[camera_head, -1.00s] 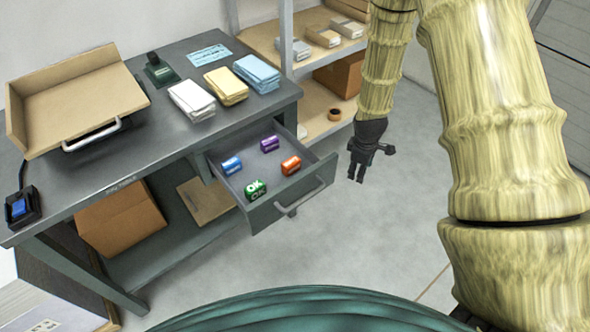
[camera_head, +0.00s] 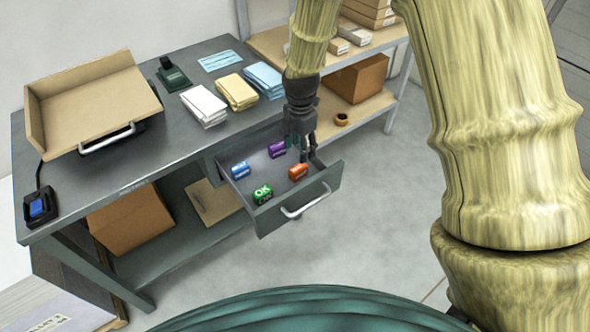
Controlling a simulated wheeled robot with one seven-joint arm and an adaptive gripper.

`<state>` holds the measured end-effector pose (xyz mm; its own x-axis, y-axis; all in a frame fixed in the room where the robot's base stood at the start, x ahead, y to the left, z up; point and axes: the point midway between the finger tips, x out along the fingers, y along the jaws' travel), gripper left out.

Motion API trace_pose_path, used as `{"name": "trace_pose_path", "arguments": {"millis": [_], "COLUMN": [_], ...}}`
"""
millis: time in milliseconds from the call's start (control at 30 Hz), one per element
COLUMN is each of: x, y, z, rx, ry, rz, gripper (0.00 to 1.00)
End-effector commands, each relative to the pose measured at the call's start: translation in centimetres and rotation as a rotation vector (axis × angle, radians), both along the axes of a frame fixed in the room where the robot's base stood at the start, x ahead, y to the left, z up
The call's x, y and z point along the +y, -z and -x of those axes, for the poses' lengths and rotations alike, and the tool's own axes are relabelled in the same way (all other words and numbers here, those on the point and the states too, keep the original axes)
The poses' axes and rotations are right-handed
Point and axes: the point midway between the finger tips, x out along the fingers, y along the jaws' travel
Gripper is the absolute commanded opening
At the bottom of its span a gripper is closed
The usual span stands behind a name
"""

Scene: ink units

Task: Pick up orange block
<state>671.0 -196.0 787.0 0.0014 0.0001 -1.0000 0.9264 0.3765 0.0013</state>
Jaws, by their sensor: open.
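The orange block (camera_head: 298,172) lies in the open drawer (camera_head: 263,217) of the grey table, at the drawer's right side. A purple block (camera_head: 277,150), a blue block (camera_head: 241,170) and a green block (camera_head: 262,194) marked OK lie in the same drawer. My gripper (camera_head: 305,156) is open and points down over the drawer's back right part, just above and behind the orange block. Its fingers look empty. I cannot tell whether a fingertip touches the orange block.
The drawer's front has a pale handle (camera_head: 305,205). The tabletop holds a cardboard tray (camera_head: 90,105), a dark stamp-like device (camera_head: 172,74) and stacks of white, yellow and blue packets (camera_head: 263,80). Shelves with boxes (camera_head: 355,82) stand behind. The floor right of the drawer is clear.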

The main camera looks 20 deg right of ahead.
Motion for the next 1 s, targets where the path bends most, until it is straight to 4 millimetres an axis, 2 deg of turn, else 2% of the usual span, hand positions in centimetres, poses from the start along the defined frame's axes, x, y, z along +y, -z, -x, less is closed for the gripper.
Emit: {"name": "trace_pose_path", "arguments": {"millis": [400, 667, 1000], "x": [0.2, 0.2, 0.6], "y": [4.7, 5.8, 9.5], "z": [0.1, 0.1, 0.3], "rx": [0.004, 0.001, 0.004], "ry": [-0.009, -0.008, -0.009], "rz": [0.001, 0.0, 0.001], "gripper": [0.52, 0.52, 0.52]}}
